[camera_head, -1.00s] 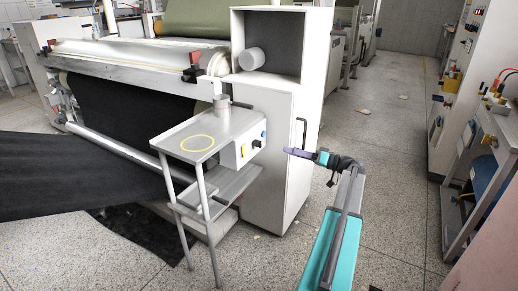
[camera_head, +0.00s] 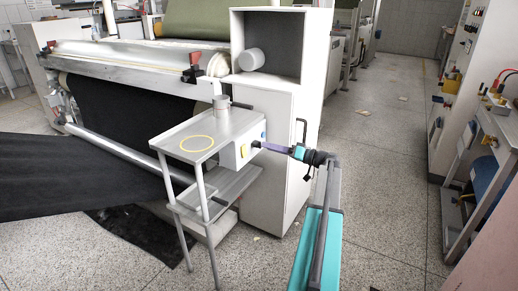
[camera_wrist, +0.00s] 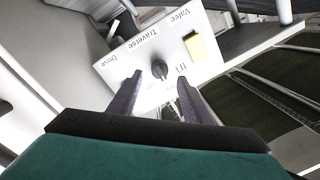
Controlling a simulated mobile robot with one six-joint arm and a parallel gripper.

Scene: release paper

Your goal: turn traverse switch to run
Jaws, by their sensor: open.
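The traverse switch is a dark round knob (camera_wrist: 160,69) on a white control panel (camera_wrist: 118,62), near the printed word "Traverse", which reads upside down in the wrist view. In the head view the panel (camera_head: 231,156) is on the front of the small metal stand, and my gripper tip largely hides the knob. My gripper (camera_wrist: 158,82) is open, with one dark finger on each side just short of the knob. My gripper (camera_head: 259,146) also shows in the head view, reaching left to the panel. I cannot tell if it touches the knob. The knob's setting is unclear.
The stand's top (camera_head: 178,140) bears a yellow ring and a metal cylinder. A white cabinet (camera_head: 275,180) stands right behind. Open floor (camera_head: 385,170) lies to the right.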

